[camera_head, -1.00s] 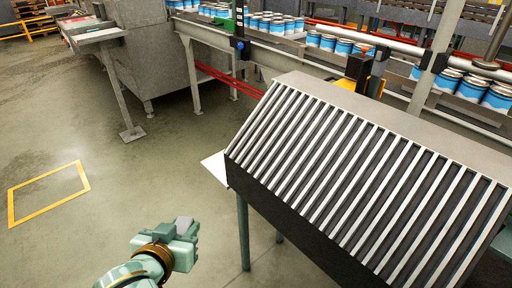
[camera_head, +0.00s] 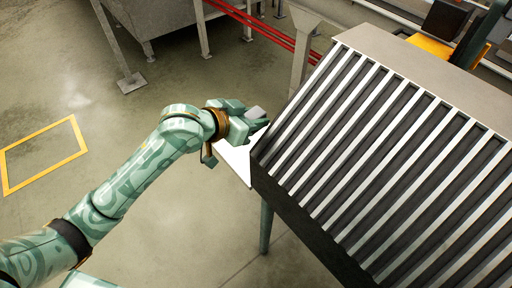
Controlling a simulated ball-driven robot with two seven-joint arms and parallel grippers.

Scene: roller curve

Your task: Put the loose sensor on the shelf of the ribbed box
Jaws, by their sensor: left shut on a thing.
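The ribbed box (camera_head: 385,165) stands at the right, with pale slats along its sloped face. Its shelf (camera_head: 236,162) is a white plate jutting out from the box's left side. My left gripper (camera_head: 252,126) is over the shelf's far end, close to the box's left edge. It is shut on a small grey block, the sensor (camera_head: 256,112), whose top shows between the fingers. The lower part of the sensor is hidden by the gripper. I cannot tell whether the sensor touches the shelf. My right gripper is not in view.
A grey post (camera_head: 303,48) stands just behind the shelf, with red rails (camera_head: 262,29) beyond it. A grey machine cabinet (camera_head: 165,15) is at the back left. A yellow floor outline (camera_head: 42,153) lies at the left on clear floor.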

